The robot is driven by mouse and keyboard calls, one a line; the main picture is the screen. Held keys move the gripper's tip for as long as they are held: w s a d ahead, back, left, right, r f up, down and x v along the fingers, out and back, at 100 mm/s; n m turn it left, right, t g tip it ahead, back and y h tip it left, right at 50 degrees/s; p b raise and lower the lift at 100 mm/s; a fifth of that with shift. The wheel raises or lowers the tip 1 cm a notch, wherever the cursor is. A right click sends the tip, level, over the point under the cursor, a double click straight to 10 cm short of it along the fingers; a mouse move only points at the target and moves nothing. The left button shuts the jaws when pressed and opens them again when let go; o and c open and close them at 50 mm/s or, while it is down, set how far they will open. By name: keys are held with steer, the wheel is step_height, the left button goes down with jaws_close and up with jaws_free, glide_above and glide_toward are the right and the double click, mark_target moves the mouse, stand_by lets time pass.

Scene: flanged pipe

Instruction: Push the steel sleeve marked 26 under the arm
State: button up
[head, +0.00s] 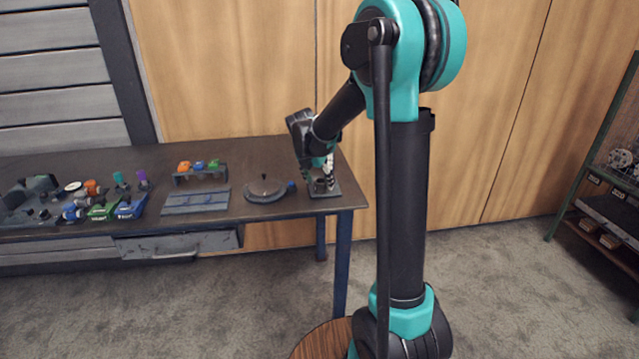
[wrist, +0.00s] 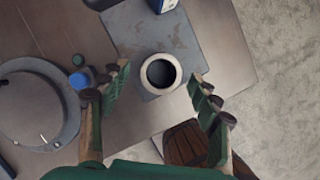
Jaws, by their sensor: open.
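In the wrist view a pale, round, open-topped sleeve (wrist: 143,75) with a dark bore stands on a scuffed grey plate (wrist: 180,37). No number is legible on it, so I cannot confirm that it is the one marked 26. My gripper (wrist: 161,84) is open, with one finger on each side of the sleeve; I see gaps at both sides, and no grip on it. In the head view my gripper (head: 320,172) is over the plate (head: 340,189) at the table's right end and hides most of the sleeve. A second round opening (wrist: 162,4) is cut off at the top of the wrist view.
A round grey disc-like fixture (head: 265,190) with a blue knob (wrist: 102,78) lies left of the plate. Several coloured parts and a grey slotted block (head: 196,200) are farther left.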

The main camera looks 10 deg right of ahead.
steer(key=shift+w+d+f, duration=0.2)
steer(key=shift+f, duration=0.35)
steer(key=shift+c, duration=0.3)
jaws_close()
